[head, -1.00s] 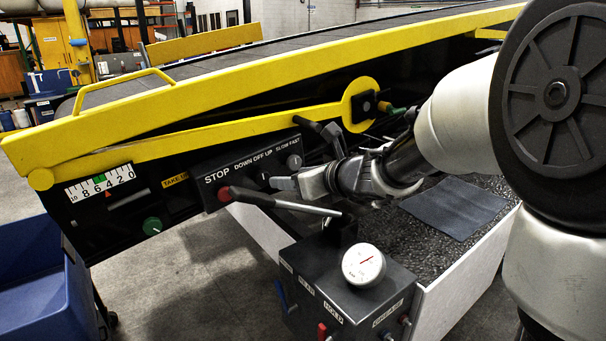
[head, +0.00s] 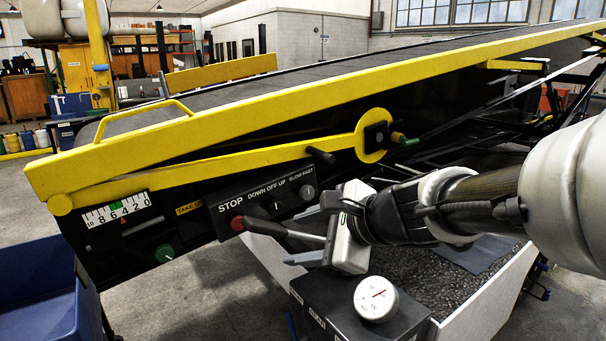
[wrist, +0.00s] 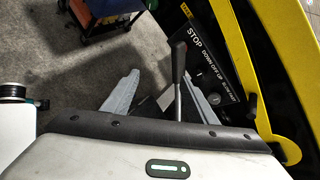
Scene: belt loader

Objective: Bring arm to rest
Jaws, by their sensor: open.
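My gripper (head: 298,236) is open, pointing left at the front of the belt loader (head: 300,95), with my arm reaching in from the right. A lever with a dark grip and metal shaft (head: 300,236) lies between the two fingers in the head view. In the wrist view the lever (wrist: 178,78) shows between the spread fingers (wrist: 155,75), nearer the right one. I see no finger closed on it. The lever's base is hidden behind my gripper in the head view.
The control panel (head: 262,204) with its red stop button is just beyond my fingertips. A dark box with a round gauge (head: 376,298) stands below my gripper. A blue bin (head: 35,290) is at the lower left. Open floor lies between.

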